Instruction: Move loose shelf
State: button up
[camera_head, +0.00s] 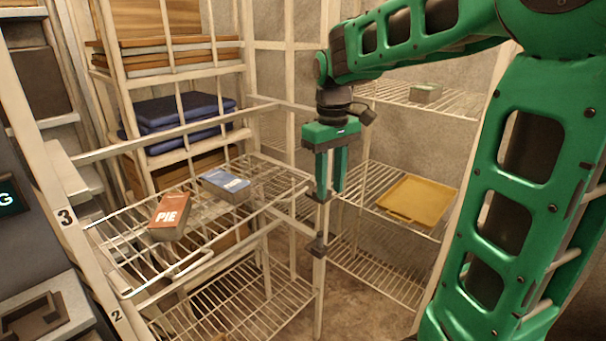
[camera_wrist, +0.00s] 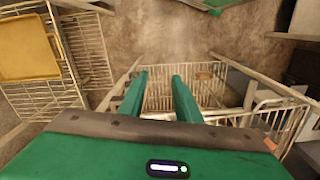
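A wire shelf (camera_head: 125,271) at the level marked 3 juts out of the left rack and looks slightly tilted. A red box marked PIE (camera_head: 169,217) and a blue box (camera_head: 224,184) lie on it. My gripper (camera_head: 331,195) points down just right of the shelf's right end, apart from it as far as I can tell. Its two green fingers are apart with nothing between them, as the wrist view also shows (camera_wrist: 160,82). Wire grids (camera_wrist: 185,90) show beyond the fingers there; I cannot tell which shelf they belong to.
A lower wire shelf (camera_head: 235,305) is at level 2. Folded blue items (camera_head: 183,112) sit behind on the left. The right rack holds a yellow tray (camera_head: 416,201), with a small box (camera_head: 426,93) above. A white post (camera_head: 319,285) stands below my gripper. Floor shows between the racks.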

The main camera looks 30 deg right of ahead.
jog(key=s+d+f+m, duration=0.2)
jog(key=s+f+m, duration=0.2)
jog(key=s, duration=0.7)
jog(key=s+d+f+m, duration=0.3)
jog(key=s+f+m, duration=0.1)
jog(key=s, duration=0.8)
jog(key=shift+d+f, duration=0.2)
jog(key=shift+s+a, duration=0.1)
jog(key=shift+s, duration=0.15)
